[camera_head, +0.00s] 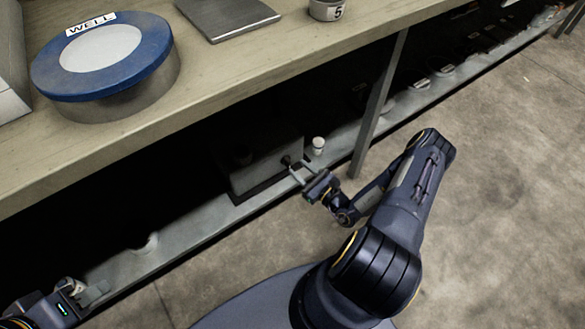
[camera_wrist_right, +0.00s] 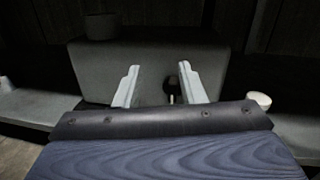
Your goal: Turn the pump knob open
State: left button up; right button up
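The pump, a grey box (camera_head: 262,168), sits on the low shelf under the bench; it also fills the middle of the right wrist view (camera_wrist_right: 105,65). Its dark round knob (camera_head: 286,160) is on the front face, on a short thin stem. My right gripper (camera_head: 298,173) is open at the knob. In the right wrist view the two pale fingers (camera_wrist_right: 157,88) stand apart, with the knob (camera_wrist_right: 172,82) between them in the picture, nearer the right finger. I see no contact. My left gripper (camera_head: 86,292) is low at the left by the shelf edge; its opening is unclear.
A small white-topped object (camera_head: 318,145) stands on the shelf just right of the pump. A bench leg (camera_head: 380,100) is further right. The bench top (camera_head: 215,70) overhangs the shelf and bears a blue-rimmed WELL drum (camera_head: 150,55). Floor at right is clear.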

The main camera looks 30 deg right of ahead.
aim_at(290, 162)
notch_tip(290, 162, down, 5)
jog(key=m+h, duration=0.3)
jog(key=w+b, duration=0.2)
jog(key=w, duration=0.3)
jog(key=shift+d, duration=0.15)
jog(key=shift+w+r, duration=0.1)
jog(key=shift+w, duration=0.55)
grip_shut()
